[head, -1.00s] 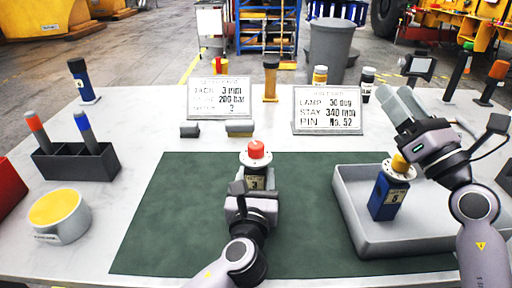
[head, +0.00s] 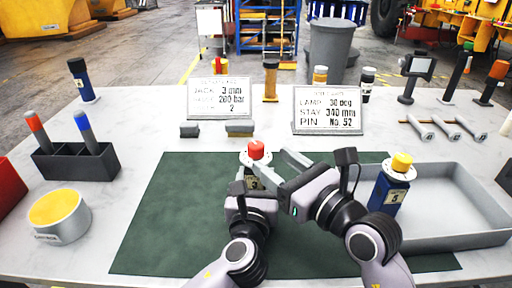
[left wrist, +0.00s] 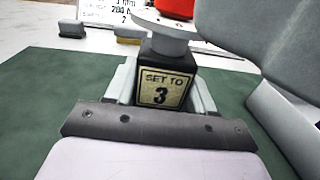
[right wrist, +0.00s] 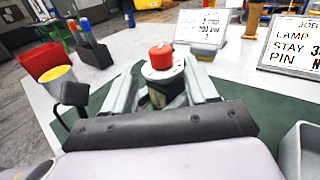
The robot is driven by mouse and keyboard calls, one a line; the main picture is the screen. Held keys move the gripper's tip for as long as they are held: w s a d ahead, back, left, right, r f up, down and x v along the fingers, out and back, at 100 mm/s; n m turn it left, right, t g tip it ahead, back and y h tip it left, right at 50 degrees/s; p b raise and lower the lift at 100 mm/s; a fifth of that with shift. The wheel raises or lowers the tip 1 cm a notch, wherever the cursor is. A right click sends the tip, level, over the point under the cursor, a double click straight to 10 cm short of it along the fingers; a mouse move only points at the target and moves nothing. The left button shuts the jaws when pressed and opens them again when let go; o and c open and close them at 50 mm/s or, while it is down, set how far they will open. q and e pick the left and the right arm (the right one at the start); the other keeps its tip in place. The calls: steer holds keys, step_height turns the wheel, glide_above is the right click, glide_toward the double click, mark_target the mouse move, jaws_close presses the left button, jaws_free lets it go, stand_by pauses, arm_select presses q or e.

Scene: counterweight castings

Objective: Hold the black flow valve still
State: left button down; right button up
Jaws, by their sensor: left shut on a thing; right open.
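The black flow valve (head: 252,184) stands upright on the green mat, with a pale round dial and a red knob (head: 256,150) on top. Its label reads "SET TO 3" in the left wrist view (left wrist: 165,88). My left gripper (left wrist: 162,95) is shut on the valve's body from the front. My right gripper (head: 271,163) is open beside the valve's top, reaching in from the right. In the right wrist view the red knob (right wrist: 160,56) shows between its spread fingers; I cannot tell whether they touch anything.
A blue valve with a yellow knob (head: 402,162) stands in the grey tray (head: 470,190) at the right. Two sign boards (head: 219,98) stand behind the mat. A dark pen holder (head: 75,165) and a yellow-topped round tin (head: 58,214) are at the left. The mat's left part (head: 170,220) is clear.

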mark_target(261, 152)
steer(key=x, duration=0.6)
steer(key=shift+w+a, duration=0.2)
steer(key=shift+w, duration=0.05)
steer(key=c, duration=0.9)
